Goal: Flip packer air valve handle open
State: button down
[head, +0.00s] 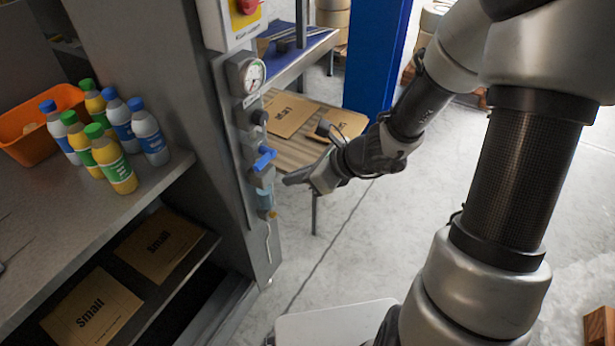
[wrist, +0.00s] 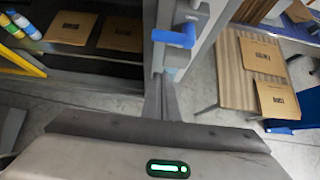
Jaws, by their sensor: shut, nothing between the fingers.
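The blue air valve handle (head: 264,159) sits on a small valve below the round gauge, on the narrow face of the grey packer post. In the wrist view the blue handle (wrist: 175,38) lies about crosswise, sticking out to the left of its grey valve body (wrist: 190,14). My gripper (head: 289,180) is to the right of the handle and slightly lower in the head view, with a small gap between them. In the wrist view its closed fingers (wrist: 162,88) point up toward the handle's underside, apart from it. Nothing is held.
A pressure gauge (head: 246,73) and a red knob (head: 247,6) are above the valve; a clear bluish bowl (head: 265,198) hangs below it. Bottles and an orange bin (head: 30,140) stand on the left shelf. A slatted table (head: 290,153) with flat cartons is behind my gripper.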

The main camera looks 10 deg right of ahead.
aim_at(261, 159)
jog(key=shift+w+a+r+p, duration=0.25)
jog(key=shift+w+a, duration=0.5)
jog(key=shift+a, duration=0.2)
jog(key=shift+w+a+r+p, duration=0.15)
jog(key=shift+w+a+r, duration=0.05)
jog(key=shift+w+a, duration=0.65)
jog(key=shift+s+a, duration=0.1)
jog(key=shift+r+p, duration=0.15)
jog(key=shift+p, duration=0.85)
jog(key=m+g+y+p, duration=0.1)
jog(key=p, duration=0.3)
jog(key=shift+r+p, duration=0.35)
jog(key=shift+r, duration=0.05)
jog(key=shift+r+g+p, duration=0.1)
jog(key=shift+g+p, duration=0.2)
jog(key=shift+p, duration=0.1)
